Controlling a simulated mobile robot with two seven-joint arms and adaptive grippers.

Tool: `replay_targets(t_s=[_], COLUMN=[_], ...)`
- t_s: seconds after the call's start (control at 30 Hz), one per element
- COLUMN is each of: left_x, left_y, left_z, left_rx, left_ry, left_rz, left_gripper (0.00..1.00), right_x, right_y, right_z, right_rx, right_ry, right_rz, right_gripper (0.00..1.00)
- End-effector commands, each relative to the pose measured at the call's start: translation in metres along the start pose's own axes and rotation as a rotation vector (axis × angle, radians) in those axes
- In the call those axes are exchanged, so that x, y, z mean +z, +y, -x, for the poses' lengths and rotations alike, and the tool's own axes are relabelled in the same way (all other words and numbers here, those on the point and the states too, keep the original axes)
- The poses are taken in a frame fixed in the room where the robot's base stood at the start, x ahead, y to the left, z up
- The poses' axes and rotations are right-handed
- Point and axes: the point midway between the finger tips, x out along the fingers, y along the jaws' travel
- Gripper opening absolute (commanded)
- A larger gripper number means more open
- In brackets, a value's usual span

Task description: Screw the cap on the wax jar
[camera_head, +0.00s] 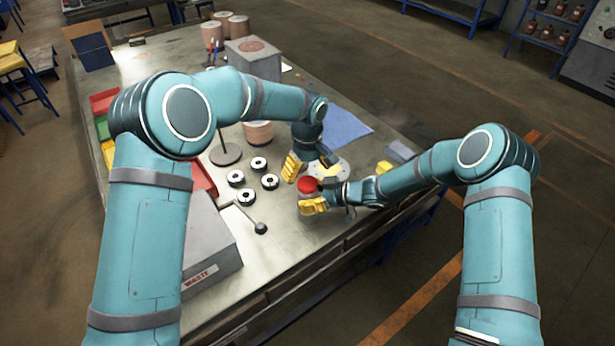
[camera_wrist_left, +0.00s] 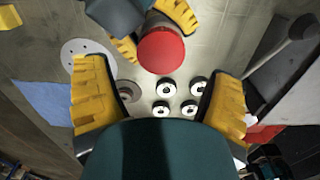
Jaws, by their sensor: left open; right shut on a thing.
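A round red cap (camera_head: 307,185) sits at the front of the workbench, on top of the wax jar, whose body is mostly hidden by my right gripper's fingers. The cap shows from above in the left wrist view (camera_wrist_left: 161,50). My right gripper (camera_head: 318,197) is shut on the wax jar, its yellow fingers close around it below the cap. My left gripper (camera_head: 310,168) is open and empty, fingers pointing down, just behind the cap. In the left wrist view the cap lies off-centre, beyond the gap between my left fingers. I cannot tell how tightly the cap sits.
Several black-and-white discs (camera_head: 258,164) lie left of the jar. A lever with a black knob (camera_head: 260,228) and a grey waste box (camera_head: 212,255) stand nearer the front. A blue cloth (camera_head: 348,126) and a pale round plate (camera_head: 343,169) lie behind and to the right.

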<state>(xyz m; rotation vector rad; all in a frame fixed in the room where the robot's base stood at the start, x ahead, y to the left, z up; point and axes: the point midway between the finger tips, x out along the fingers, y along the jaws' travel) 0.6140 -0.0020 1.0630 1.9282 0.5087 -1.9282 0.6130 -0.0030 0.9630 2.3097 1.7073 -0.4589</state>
Motion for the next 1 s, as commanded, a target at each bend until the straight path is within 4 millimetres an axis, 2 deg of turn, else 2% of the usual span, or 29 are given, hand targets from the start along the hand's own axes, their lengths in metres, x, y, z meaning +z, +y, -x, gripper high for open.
replay_targets(t_s=[0.33,0.7,1.0], left_x=[0.0,0.001,0.0], left_y=[0.0,0.0,-0.001], left_z=[0.003,0.032,0.035], left_rx=[-0.003,-0.003,-0.003], left_ry=[0.001,0.0,-0.001], left_rz=[0.032,0.455,0.504], left_gripper=[0.85,0.85,0.85], right_x=[-0.001,-0.001,-0.001], right_y=[0.0,0.0,0.0], right_z=[0.0,0.0,0.0], right_rx=[0.0,0.0,0.0], right_ry=[0.002,0.002,0.002], right_rz=[0.001,0.001,0.001], right_gripper=[0.0,0.0,0.0])
